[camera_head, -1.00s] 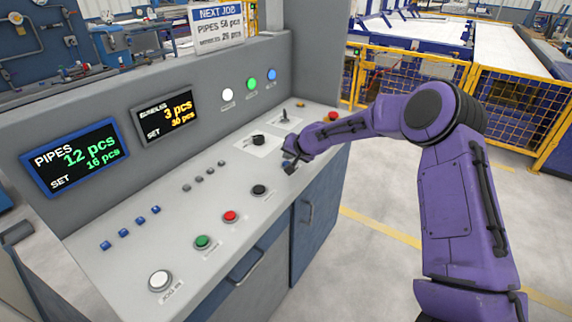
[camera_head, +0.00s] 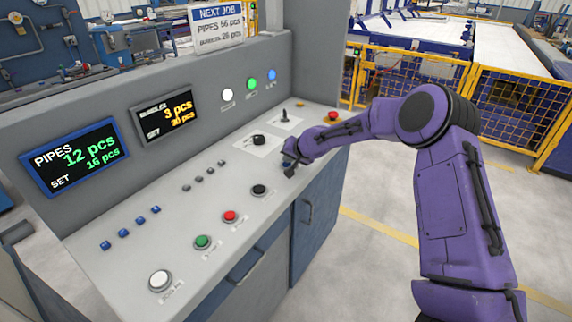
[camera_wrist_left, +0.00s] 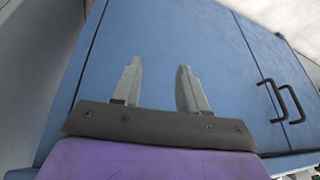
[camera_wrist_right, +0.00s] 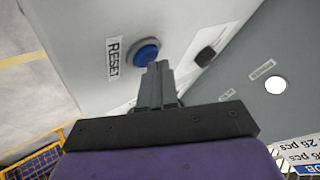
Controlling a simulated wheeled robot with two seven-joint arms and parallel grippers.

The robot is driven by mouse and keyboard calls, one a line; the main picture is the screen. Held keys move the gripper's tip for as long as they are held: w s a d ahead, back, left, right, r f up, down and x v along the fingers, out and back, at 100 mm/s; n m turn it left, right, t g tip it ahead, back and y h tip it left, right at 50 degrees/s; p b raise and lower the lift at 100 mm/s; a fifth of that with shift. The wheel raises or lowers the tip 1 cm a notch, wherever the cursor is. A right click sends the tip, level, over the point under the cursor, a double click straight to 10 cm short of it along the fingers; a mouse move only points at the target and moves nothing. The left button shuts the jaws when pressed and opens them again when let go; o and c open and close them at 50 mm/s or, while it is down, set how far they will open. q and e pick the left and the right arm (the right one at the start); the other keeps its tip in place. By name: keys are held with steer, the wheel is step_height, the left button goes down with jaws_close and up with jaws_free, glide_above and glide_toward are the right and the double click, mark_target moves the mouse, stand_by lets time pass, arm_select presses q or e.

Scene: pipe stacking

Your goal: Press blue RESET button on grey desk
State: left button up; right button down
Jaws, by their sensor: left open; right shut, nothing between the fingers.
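The blue RESET button (camera_wrist_right: 146,52) shows in the right wrist view, in a grey ring beside its RESET label (camera_wrist_right: 114,60) on the grey desk (camera_head: 215,190). My right gripper (camera_wrist_right: 156,68) is shut and empty, with its fingertips at the near edge of the button in that view. I cannot tell whether they touch it. In the head view my right gripper (camera_head: 289,168) is low over the desk, and the button is mostly hidden by it. My left gripper (camera_wrist_left: 156,75) is open and empty in front of blue cabinet doors (camera_wrist_left: 215,50).
A black button (camera_head: 259,190), a red button (camera_head: 230,216) and a green button (camera_head: 202,241) lie along the desk's front. A black selector knob (camera_head: 258,140) and a joystick (camera_head: 285,115) stand behind my right gripper. A red button (camera_head: 333,116) is at the far right end.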

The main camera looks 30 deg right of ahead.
mark_target(289, 164)
steer(key=shift+f, duration=0.25)
steer(key=shift+r, duration=0.1)
stand_by(0.3)
steer(key=shift+r+p, duration=0.75)
steer(key=shift+p, duration=0.15)
steer(key=shift+r, duration=0.1)
step_height(289, 164, up, 5)
steer(key=p, duration=0.5)
